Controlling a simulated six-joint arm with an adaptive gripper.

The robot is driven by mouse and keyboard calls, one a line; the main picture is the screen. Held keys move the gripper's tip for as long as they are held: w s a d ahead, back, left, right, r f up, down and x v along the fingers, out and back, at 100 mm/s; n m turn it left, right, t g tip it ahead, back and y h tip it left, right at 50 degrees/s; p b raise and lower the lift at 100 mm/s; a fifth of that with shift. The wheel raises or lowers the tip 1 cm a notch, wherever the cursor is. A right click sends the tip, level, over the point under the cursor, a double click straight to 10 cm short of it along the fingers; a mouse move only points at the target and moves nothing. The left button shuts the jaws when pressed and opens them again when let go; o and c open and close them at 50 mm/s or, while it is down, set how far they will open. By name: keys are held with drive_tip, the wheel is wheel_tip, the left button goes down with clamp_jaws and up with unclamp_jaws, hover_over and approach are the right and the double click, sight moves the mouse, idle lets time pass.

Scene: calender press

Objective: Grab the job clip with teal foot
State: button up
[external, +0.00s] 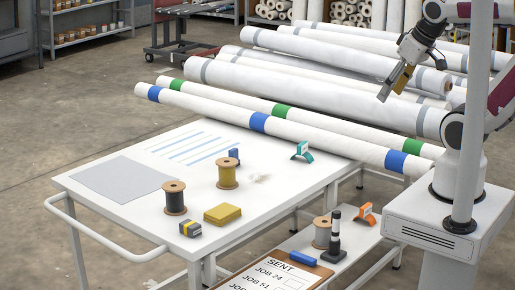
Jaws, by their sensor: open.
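The job clip with a teal foot (302,151) stands on the white table near its right edge, close to the nearest roll. It has a pale upper part and a teal base. My gripper (391,92) is open and empty. It hangs in the air above the rolls, up and to the right of the clip and well apart from it. A second clip with an orange foot (365,213) stands on the lower side table at the right.
The white table (130,215) holds a black spool (175,197), a yellow spool (228,173), a yellow block (222,214), a small grey-yellow item (190,229) and a blue item (235,156). Long banded rolls (330,135) lie behind the clip. A clipboard (275,272) lies in front.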

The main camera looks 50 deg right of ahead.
sight(303, 142)
drive_tip(key=shift+d, duration=0.1)
idle(0.3)
